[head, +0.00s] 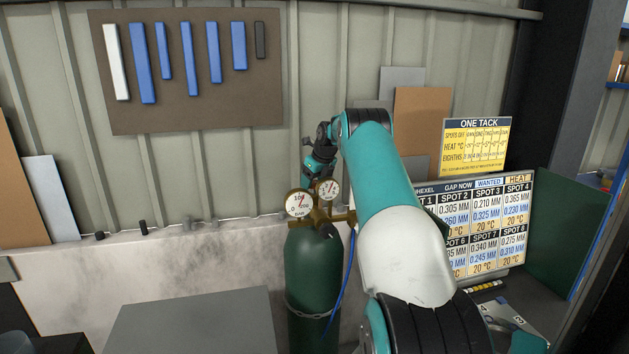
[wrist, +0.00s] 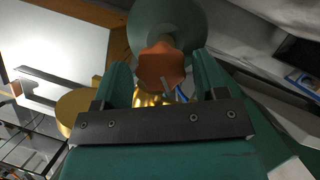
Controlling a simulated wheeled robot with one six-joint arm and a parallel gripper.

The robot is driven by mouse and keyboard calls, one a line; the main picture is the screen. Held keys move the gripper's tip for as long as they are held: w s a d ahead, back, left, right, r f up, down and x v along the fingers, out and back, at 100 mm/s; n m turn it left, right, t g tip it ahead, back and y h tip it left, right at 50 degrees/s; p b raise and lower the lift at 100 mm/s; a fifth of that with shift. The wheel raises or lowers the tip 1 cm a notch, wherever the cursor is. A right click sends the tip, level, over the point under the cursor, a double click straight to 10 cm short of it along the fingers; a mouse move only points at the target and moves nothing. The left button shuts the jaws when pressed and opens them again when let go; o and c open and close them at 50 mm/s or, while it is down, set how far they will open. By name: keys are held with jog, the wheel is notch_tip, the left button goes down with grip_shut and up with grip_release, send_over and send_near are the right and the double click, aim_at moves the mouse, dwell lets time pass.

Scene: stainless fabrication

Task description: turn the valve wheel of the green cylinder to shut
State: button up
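The green cylinder (head: 313,275) stands upright against the low wall, with a brass regulator and two gauges (head: 299,204) on top. In the wrist view its orange valve wheel (wrist: 160,66) lies between the tips of my gripper (wrist: 158,78), with the green cylinder shoulder (wrist: 145,22) beyond. My gripper is open, its two teal fingers on either side of the wheel with a visible gap at each side. I cannot tell how deep the wheel sits between them. In the head view the wheel is hidden, and my gripper's end is mostly hidden behind the gauges.
A chain (head: 308,312) crosses the cylinder, and a blue hose (head: 347,275) hangs at its right. Brass gauge parts (wrist: 76,106) are close to my left finger in the wrist view. A grey bench top (head: 195,325) is at left; a display board (head: 485,225) is at right.

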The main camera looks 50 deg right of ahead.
jog(key=c, duration=0.6)
jog(key=shift+w+a+m+h, duration=0.1)
jog(key=shift+m+h, duration=0.2)
jog(key=shift+m, duration=0.5)
jog(key=shift+m+h, duration=0.3)
jog(key=shift+m, duration=0.5)
jog(key=shift+c, duration=0.2)
jog(key=o, duration=0.9)
jog(key=shift+o, duration=0.2)
